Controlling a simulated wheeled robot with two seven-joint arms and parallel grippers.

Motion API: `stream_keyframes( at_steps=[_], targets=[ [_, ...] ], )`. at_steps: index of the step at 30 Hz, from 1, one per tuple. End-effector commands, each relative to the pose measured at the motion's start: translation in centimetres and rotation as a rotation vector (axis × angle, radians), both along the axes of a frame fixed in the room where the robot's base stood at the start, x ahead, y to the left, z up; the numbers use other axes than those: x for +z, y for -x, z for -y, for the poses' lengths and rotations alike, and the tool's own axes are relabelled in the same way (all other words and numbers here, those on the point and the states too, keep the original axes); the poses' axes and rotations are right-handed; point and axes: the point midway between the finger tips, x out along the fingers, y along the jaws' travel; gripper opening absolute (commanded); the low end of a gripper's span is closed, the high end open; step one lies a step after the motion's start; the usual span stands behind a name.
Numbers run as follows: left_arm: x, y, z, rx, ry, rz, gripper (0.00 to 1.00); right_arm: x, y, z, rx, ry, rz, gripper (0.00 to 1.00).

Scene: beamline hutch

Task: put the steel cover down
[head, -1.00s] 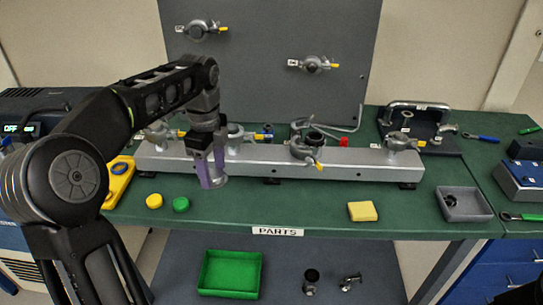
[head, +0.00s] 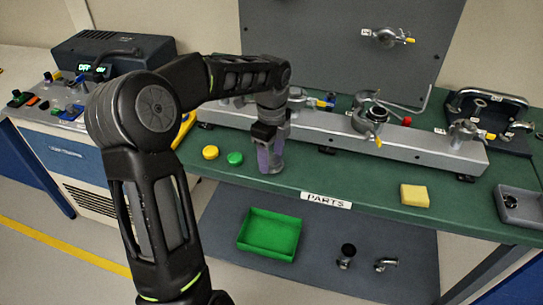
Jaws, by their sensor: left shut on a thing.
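My left gripper (head: 270,160) comes in from the left with its purple fingers pointing down over the green bench (head: 370,192). It is shut on a small steel piece at its fingertips, apparently the steel cover, mostly hidden by the fingers. The gripper is in front of the long silver rail (head: 330,138) and right of the green cap (head: 235,158). I cannot tell whether the piece touches the bench. My right gripper is not in view.
A yellow cap (head: 210,152) lies left of the green one. A yellow block (head: 414,195) and a grey tray (head: 520,205) are to the right. A green tray (head: 270,234) sits on the lower shelf. Bench between the gripper and the yellow block is clear except the PARTS label (head: 326,200).

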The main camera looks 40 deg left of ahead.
Motion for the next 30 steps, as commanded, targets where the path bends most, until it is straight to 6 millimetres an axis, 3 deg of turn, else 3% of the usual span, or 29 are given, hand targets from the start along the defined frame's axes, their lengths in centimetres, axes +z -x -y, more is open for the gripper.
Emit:
stream_keyframes(
  at_steps=[14,15,22,30],
  targets=[
    [-1.20,0.01,-0.01,-0.001,0.000,0.001,0.15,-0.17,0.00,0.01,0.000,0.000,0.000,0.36],
    [-1.09,0.01,-0.02,0.000,0.000,0.001,0.61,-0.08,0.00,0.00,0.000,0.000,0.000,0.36],
    [-1.08,0.02,-0.02,0.000,0.000,0.000,0.79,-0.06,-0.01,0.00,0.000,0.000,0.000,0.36],
    [-0.96,0.01,-0.03,0.000,0.000,0.001,0.79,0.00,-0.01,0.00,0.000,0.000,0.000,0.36]
  ],
)
